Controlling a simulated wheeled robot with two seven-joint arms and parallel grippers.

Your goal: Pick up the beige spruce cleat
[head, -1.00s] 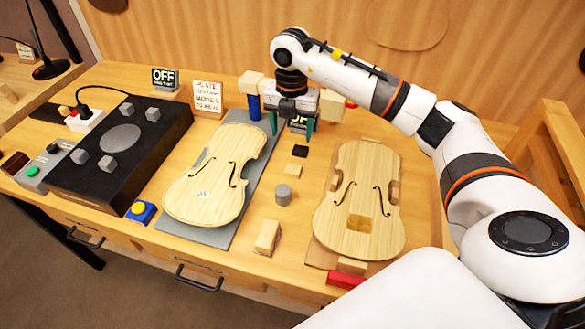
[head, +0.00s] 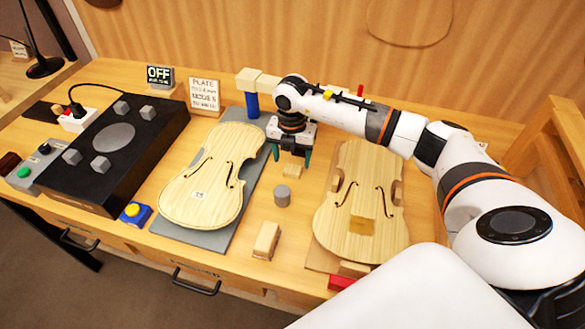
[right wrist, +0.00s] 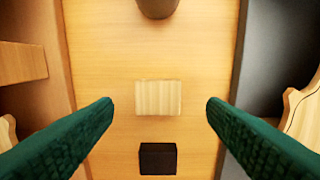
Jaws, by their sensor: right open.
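The beige spruce cleat (head: 292,171) is a small pale block lying flat on the bench between the two violin plates. In the right wrist view the cleat (right wrist: 158,97) shows its striped grain, between the green fingertips and apart from both. My right gripper (head: 291,157) points down close to the cleat, with its fingers (right wrist: 160,103) wide open and nothing between them gripped. How high the tips are above the bench is hard to tell. My left gripper is not in view.
A grey cylinder (head: 282,195) stands on the near side of the cleat. Violin plates lie left (head: 205,190) and right (head: 345,215). A wooden block (head: 266,240) lies nearer the front.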

